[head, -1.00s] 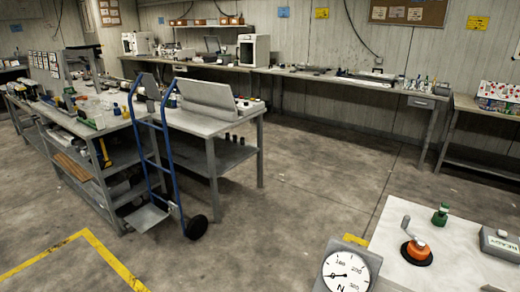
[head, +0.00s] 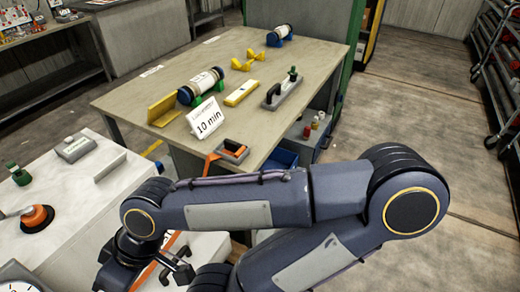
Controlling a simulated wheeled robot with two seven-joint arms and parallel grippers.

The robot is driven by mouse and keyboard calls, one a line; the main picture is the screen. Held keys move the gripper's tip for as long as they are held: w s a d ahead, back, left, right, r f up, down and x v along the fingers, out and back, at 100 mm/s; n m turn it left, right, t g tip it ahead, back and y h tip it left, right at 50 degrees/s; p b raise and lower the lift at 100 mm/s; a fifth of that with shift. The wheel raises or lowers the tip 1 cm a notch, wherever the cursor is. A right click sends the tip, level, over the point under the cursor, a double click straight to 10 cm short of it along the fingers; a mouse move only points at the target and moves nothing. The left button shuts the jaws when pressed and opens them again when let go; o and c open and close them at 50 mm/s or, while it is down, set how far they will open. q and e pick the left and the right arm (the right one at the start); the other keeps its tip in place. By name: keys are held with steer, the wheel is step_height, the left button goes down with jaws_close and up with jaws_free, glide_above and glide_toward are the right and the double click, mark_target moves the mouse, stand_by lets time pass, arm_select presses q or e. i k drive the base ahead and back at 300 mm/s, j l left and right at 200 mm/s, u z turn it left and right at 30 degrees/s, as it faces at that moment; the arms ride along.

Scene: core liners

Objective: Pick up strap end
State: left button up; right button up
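An orange strap (head: 211,162) comes out of a small grey ratchet-like block (head: 233,151) at the near edge of the table and hangs over that edge. A further orange band (head: 158,262) lies on a white surface below, partly behind my gripper; I cannot tell whether it is the same strap or where its end is. My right arm crosses the lower half of the head view from the right. Its gripper (head: 146,279) points down at the lower left, near the orange band, partly cut off. Whether it is open is unclear. My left gripper is not in view.
The table (head: 140,92) holds two capped cylinders on cradles, yellow blocks, a grey handled tool (head: 283,92) and a "10 min" sign (head: 205,118). A white bench (head: 60,205) stands at left. Open floor (head: 410,120) lies to the right.

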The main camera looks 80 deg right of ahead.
mark_target(229, 145)
steer(key=z, duration=2.7)
steer(key=i+l+u, duration=0.25)
steer(key=i+l, duration=0.2)
steer(key=l, duration=0.2)
steer(key=i+l+u, duration=0.15)
steer(key=l, duration=0.2)
steer(key=u, duration=1.35)
